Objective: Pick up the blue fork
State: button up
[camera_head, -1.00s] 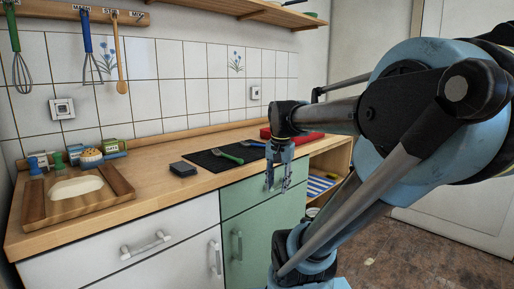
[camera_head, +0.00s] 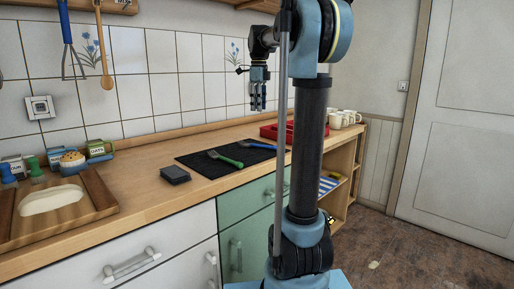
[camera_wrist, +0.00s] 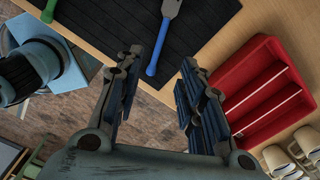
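The blue fork (camera_head: 260,145) lies on a dark mat (camera_head: 205,166) on the wooden counter, beside a green-handled fork (camera_head: 226,159). In the wrist view the blue handle (camera_wrist: 157,53) shows beyond my fingers, near the mat's edge, and its head runs toward the top edge, so its tines cannot be made out. The green handle (camera_wrist: 46,12) shows at upper left there. My gripper (camera_head: 258,108) hangs fingers down, well above the counter. In the wrist view my gripper (camera_wrist: 162,64) has its fingers apart with nothing between them.
A red divided tray (camera_head: 270,131) sits behind the mat, and white mugs (camera_head: 345,117) stand right of it. A dark box (camera_head: 175,175) lies left of the mat. A wooden board (camera_head: 92,196) with a pale slab is at left. The tiled wall (camera_head: 180,85) backs the counter.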

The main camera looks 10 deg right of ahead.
jog(key=w, duration=0.1)
send_over(258, 146)
jog(key=w, duration=0.2)
jog(key=shift+m, duration=0.4)
notch_tip(258, 146, down, 11)
jog(key=shift+f, duration=0.1)
jog(key=shift+s+f, duration=0.25)
jog(key=shift+f, duration=1.2)
jog(key=shift+s+f, duration=0.2)
jog(key=shift+f, duration=1.2)
jog(key=shift+a, duration=0.1)
grip_shut()
